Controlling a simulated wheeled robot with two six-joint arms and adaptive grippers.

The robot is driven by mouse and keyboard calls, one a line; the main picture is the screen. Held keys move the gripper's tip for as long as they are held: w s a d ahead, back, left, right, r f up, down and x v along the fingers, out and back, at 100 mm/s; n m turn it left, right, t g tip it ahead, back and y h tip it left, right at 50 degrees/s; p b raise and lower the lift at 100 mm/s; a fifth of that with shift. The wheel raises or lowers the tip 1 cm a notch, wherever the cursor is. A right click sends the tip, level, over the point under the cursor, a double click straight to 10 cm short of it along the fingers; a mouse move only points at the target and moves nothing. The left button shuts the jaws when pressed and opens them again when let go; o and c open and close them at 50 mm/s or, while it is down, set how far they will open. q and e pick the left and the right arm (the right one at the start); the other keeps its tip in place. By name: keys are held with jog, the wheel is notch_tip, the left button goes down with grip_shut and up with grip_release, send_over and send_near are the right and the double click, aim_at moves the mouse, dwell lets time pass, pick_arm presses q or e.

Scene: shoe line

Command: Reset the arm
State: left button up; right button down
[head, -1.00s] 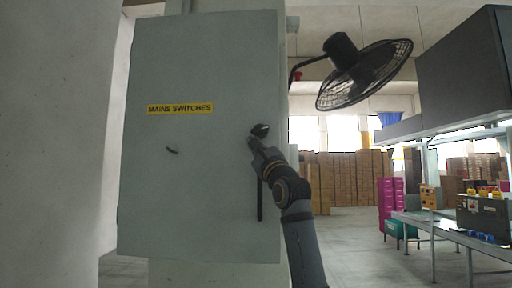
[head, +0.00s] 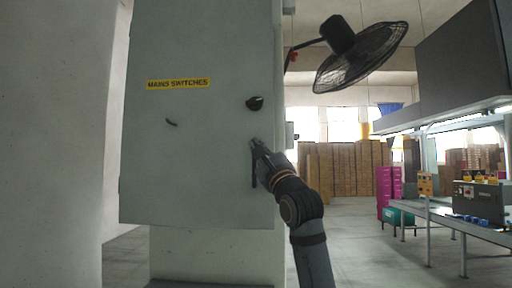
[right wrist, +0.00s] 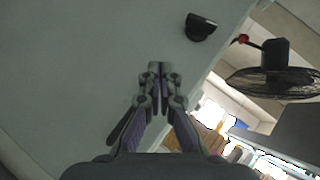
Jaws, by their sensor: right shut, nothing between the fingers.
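My right gripper (head: 256,143) is shut and empty in front of the grey cabinet door, below the black knob (head: 255,103). In the right wrist view the gripper (right wrist: 158,70) has its fingertips together with nothing between them, and the knob (right wrist: 200,27) is up and to the right, apart from them. The cabinet (head: 200,180) carries a yellow "MAINS SWITCHES" label (head: 178,84). A dark vertical handle (head: 254,180) is partly hidden behind my right gripper. My left gripper is out of view.
A black fan (head: 360,55) juts out at the upper right of the cabinet. A metal workbench (head: 440,218) with boxes stands at the right. Stacked cartons (head: 340,170) and pink drawers (head: 389,188) are further back. Open floor lies between cabinet and bench.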

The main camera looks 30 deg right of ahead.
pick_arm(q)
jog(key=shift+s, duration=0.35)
